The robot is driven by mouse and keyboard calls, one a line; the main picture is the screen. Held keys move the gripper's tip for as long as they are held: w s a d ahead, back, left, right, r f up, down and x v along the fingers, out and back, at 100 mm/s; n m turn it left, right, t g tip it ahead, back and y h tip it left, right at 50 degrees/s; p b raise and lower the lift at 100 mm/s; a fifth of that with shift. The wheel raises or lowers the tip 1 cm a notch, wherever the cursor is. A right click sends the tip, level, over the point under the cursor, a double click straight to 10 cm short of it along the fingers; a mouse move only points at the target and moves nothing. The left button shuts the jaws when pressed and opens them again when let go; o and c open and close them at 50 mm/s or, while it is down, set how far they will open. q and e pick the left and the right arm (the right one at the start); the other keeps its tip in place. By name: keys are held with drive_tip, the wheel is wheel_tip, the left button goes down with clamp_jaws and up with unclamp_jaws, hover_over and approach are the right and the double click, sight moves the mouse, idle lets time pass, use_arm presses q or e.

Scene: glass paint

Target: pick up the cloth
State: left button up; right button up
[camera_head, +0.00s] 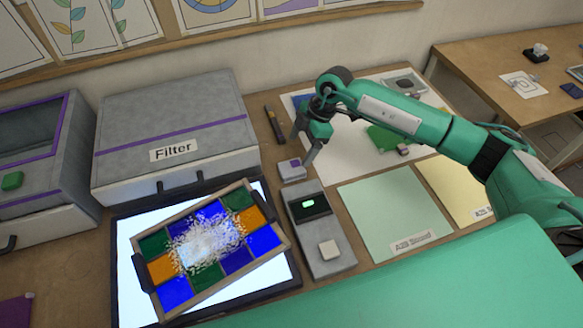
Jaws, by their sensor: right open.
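I cannot surely pick out a cloth. A small grey block with a purple patch (292,170) lies on the table just below my right gripper, and I cannot tell whether it is folded cloth. My right gripper (305,146) is open, pointing down with its fingers apart, above and a little beyond the grey device. Nothing shows between its fingers. A glass panel (281,238) of blue, green and orange squares, with white grains piled at its middle, lies tilted on a lit, dark-framed board (124,245). My left gripper is out of view.
The grey Filter box (215,105) stands behind the panel. A grey device with a small screen (325,258) is right of it. Pale green (385,205) and yellow (450,180) sheets lie at right. A white sheet (345,140) holds coloured pieces. A second table (470,60) stands at far right.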

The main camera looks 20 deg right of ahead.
sight(292, 167)
drive_tip(key=shift+x, duration=0.9)
drive_tip(key=x, duration=0.1)
drive_tip(key=p+x, duration=0.1)
drive_tip(key=x, duration=0.1)
drive_tip(key=p+x, duration=0.1)
drive_tip(key=shift+s+f, duration=0.35)
drive_tip(key=shift+f, duration=0.05)
drive_tip(key=shift+a+f, duration=0.1)
drive_tip(key=shift+f, duration=0.25)
drive_tip(key=c, duration=1.1)
